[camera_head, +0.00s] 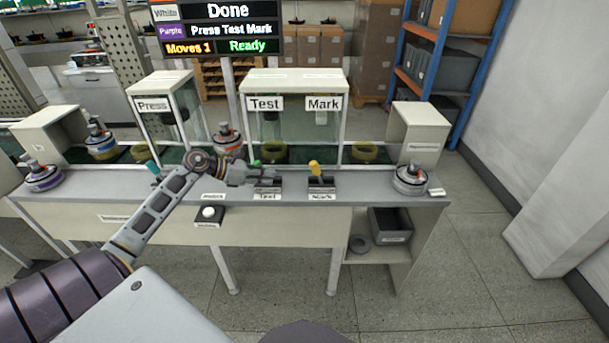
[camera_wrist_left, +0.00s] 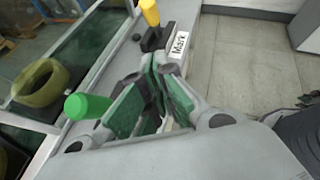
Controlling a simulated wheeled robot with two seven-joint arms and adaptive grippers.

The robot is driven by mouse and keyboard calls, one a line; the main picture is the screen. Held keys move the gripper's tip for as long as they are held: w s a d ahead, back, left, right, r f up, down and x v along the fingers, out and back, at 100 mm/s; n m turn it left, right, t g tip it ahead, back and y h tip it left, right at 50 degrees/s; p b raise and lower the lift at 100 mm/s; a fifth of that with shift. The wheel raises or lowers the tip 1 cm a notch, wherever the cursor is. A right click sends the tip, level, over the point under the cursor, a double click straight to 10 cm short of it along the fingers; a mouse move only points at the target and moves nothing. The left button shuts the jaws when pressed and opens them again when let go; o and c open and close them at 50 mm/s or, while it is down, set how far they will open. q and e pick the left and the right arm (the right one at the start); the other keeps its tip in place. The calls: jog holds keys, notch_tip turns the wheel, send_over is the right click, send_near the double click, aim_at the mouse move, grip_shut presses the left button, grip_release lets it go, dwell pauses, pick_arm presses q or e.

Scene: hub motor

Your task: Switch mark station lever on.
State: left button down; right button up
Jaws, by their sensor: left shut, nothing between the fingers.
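The Mark station lever has a yellow knob (camera_head: 314,167) and stands on a dark base behind a "Mark" label (camera_head: 321,197). In the left wrist view the yellow knob (camera_wrist_left: 150,12) is at the top, just beyond my fingertips, with the Mark label (camera_wrist_left: 180,43) beside it. The Test lever's green knob (camera_head: 256,163) is left of it; this knob (camera_wrist_left: 88,106) also shows left of my fingers in the wrist view. My left gripper (camera_head: 246,174) is shut and empty, over the Test lever area, left of the yellow knob and apart from it. Its fingertips (camera_wrist_left: 157,65) meet. My right gripper is out of view.
A screen (camera_head: 218,30) reads White "Done", Purple "Press Test Mark", "Moves 1", "Ready". Glass station housings (camera_head: 293,77) stand behind the levers. A hub motor (camera_head: 411,178) sits at the bench's right, another (camera_head: 228,137) behind my left forearm. A white button (camera_head: 208,212) is in front.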

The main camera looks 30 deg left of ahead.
aim_at(318, 174)
pick_arm(q)
jog(key=shift+w+d, duration=0.1)
dwell(0.3)
jog(key=shift+x, duration=4.75)
jog(key=shift+w+d, duration=0.15)
jog(key=shift+w, duration=0.1)
jog(key=shift+w+d+r+p, duration=0.3)
jog(key=shift+w+d+p, duration=0.1)
jog(key=shift+w, duration=0.35)
jog(key=shift+w+d+r, duration=0.1)
jog(key=shift+w+d, duration=0.2)
jog(key=shift+w, duration=0.15)
jog(key=shift+w+d+r, duration=0.15)
jog(key=shift+w, duration=0.15)
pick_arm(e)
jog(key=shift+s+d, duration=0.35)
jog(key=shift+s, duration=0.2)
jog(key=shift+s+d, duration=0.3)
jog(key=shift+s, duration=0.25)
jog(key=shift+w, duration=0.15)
